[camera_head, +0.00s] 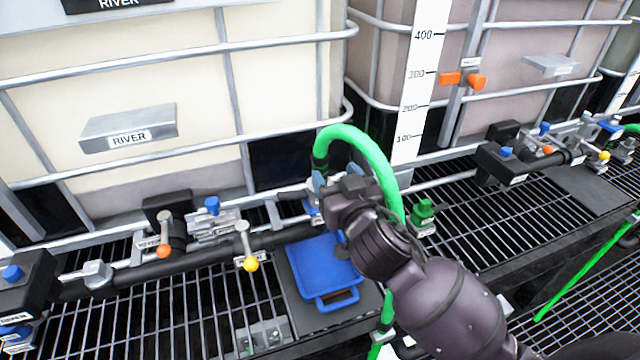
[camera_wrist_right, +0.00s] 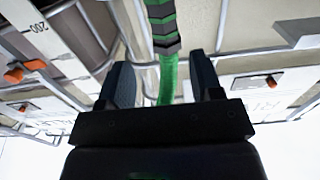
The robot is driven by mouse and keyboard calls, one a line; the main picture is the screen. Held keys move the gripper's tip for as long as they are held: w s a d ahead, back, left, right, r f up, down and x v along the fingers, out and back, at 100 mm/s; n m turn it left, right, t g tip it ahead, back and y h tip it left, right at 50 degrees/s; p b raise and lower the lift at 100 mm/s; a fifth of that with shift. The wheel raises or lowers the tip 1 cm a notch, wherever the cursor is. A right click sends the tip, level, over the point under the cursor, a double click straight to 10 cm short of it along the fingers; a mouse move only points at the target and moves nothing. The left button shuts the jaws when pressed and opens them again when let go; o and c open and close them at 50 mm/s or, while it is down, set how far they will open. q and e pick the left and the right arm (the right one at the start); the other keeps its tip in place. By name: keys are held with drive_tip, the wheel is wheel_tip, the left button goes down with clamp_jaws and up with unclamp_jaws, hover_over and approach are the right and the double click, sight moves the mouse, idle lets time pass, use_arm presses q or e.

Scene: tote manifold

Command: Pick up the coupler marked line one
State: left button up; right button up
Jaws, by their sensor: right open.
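A bright green hose (camera_head: 352,135) arches up behind my right gripper (camera_head: 338,182). Its left end runs down into a dark green coupler (camera_head: 320,165), whose lower part is hidden by the gripper. My right gripper is open, with its blue-grey fingers at this hose end. In the right wrist view, the ribbed green coupler (camera_wrist_right: 163,28) and hose lie in line with the gap between the two fingers (camera_wrist_right: 163,85), and no grip on them shows. I cannot read a line one mark on the coupler. My left gripper is not in view.
A blue tray (camera_head: 326,296) lies below the gripper on a dark plate. A green fitting (camera_head: 424,212) stands right of my arm. A black pipe manifold (camera_head: 170,268) with orange and yellow valve handles runs left. Caged totes (camera_head: 90,90) stand behind, and grating lies in front.

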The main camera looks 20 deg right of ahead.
sight(322, 164)
drive_tip(key=shift+w+a+f+p, duration=0.15)
drive_tip(key=shift+w+a, duration=0.1)
drive_tip(key=shift+w, duration=1.4)
drive_tip(key=shift+w+a+p, duration=0.15)
drive_tip(key=shift+w+a, duration=0.05)
drive_tip(key=shift+w, duration=1.45)
drive_tip(key=shift+c, duration=0.2)
clamp_jaws()
